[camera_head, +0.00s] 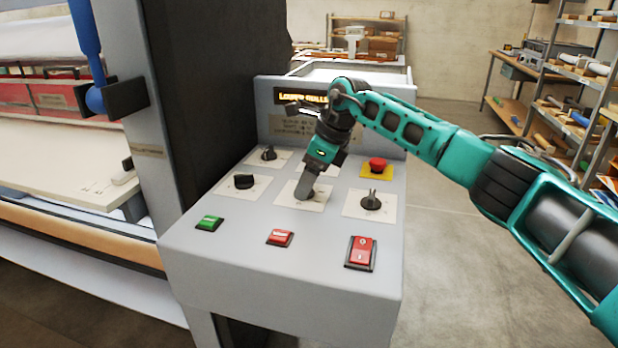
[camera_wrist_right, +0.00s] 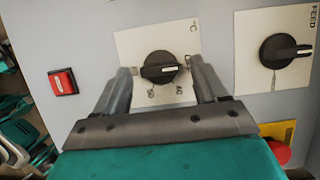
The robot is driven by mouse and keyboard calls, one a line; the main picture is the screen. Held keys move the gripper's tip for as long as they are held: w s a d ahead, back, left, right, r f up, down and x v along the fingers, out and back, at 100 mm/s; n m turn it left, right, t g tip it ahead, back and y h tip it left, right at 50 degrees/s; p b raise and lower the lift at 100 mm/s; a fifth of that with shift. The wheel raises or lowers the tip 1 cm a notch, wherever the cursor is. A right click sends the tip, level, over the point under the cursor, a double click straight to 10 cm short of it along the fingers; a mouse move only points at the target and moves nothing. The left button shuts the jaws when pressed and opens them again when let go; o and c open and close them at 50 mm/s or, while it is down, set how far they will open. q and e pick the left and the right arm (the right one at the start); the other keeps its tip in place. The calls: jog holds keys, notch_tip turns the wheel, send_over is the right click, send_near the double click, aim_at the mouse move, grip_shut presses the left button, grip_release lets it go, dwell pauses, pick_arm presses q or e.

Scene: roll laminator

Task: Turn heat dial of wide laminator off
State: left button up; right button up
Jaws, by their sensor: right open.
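The wide laminator's grey control panel (camera_head: 225,262) fills the middle of the head view. My right gripper (camera_head: 303,192) points down over the middle plate of the front dial row and hides most of that dial. In the right wrist view, the black heat dial (camera_wrist_right: 160,67), on a white plate marked °C, sits between the two open fingers of the gripper (camera_wrist_right: 163,82). I cannot tell whether the fingers touch it. The dial's pointer lies roughly sideways in that view. My left gripper is not in view.
Other black dials stand left (camera_head: 243,181) and right (camera_head: 371,202) of the gripper. A red emergency button (camera_head: 377,164) is behind right. A green button (camera_head: 209,223), a red button (camera_head: 280,238) and a red rocker switch (camera_head: 361,252) line the front. A blue lever (camera_head: 87,45) is far left.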

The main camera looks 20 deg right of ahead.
jog(key=v, duration=1.3)
jog(key=shift+f, duration=0.1)
